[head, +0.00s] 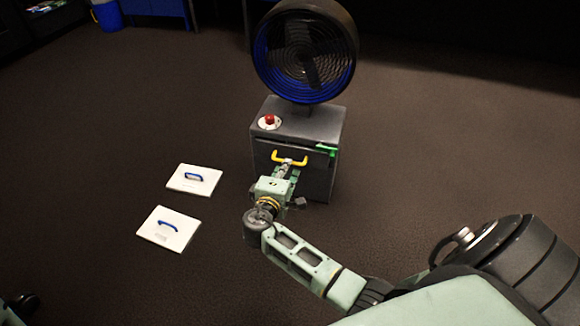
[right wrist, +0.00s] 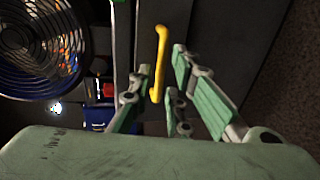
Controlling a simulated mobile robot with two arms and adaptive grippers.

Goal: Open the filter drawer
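The filter drawer (head: 313,172) is in the front of a dark grey cabinet (head: 330,125) in the head view. Its front looks flush with the cabinet. A yellow bar handle (head: 276,157) sticks out from it; the handle also shows in the right wrist view (right wrist: 161,50). My right gripper (head: 287,168) is right in front of the handle. In the right wrist view its fingers (right wrist: 157,78) are apart, with the handle between them. I cannot tell whether they touch it. The gripper hides part of the drawer front. My left gripper is not in view.
A round fan (head: 305,50) stands on the cabinet. A red button (head: 270,120) is on its top, and a green tab (head: 326,150) is at the front edge. Two white panels with blue handles, one farther (head: 194,181) and one nearer (head: 169,229), lie on the floor to the left.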

